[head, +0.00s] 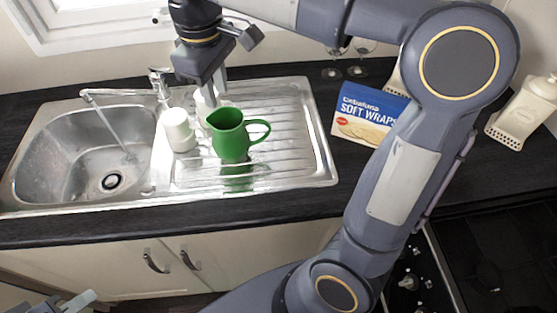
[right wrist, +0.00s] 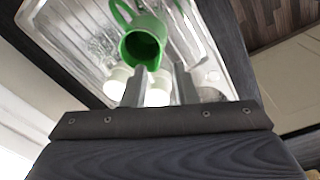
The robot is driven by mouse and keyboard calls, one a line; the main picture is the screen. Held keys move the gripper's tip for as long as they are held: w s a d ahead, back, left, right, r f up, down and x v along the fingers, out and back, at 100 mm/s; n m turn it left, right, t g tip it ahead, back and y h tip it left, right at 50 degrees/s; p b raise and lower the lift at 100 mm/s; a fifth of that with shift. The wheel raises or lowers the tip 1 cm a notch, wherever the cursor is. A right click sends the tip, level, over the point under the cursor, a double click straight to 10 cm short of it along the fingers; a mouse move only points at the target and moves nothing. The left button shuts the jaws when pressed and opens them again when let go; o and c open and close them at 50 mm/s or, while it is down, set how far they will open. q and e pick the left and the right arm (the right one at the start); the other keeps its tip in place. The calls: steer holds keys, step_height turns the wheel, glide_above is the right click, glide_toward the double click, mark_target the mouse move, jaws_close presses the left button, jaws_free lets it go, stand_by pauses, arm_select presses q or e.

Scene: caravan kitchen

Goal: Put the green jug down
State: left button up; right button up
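The green jug (head: 229,138) stands upright on the ribbed steel draining board (head: 290,125), with its handle to the right and its reflection below it. It also shows in the right wrist view (right wrist: 143,42), beyond the fingertips. My right gripper (head: 213,92) is above and behind the jug, fingers pointing down. In the right wrist view its two fingers (right wrist: 160,80) are apart, with no jug held between them. My left gripper (head: 75,300) is only partly in view at the bottom left corner, away from the jug; its opening is unclear.
A white cup (head: 178,130) stands left of the jug, and another white item is partly hidden behind it. The sink basin (head: 85,155) with running tap (head: 125,93) is further left. A blue soft wraps packet (head: 368,115) and glasses (head: 331,72) are right of the board.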

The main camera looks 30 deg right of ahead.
steer(key=s+d+f+m+t+y, duration=0.2)
steer(key=s+f+m, duration=0.2)
steer(key=s, duration=0.5)
steer(key=s+d+f+m+t+y, duration=0.2)
steer(key=s+d+f+m, duration=0.1)
steer(key=s+f, duration=0.6)
steer(key=shift+f+m+t, duration=0.15)
steer(key=shift+m+t, duration=0.25)
steer(key=shift+m, duration=0.5)
steer(key=shift+s, duration=0.1)
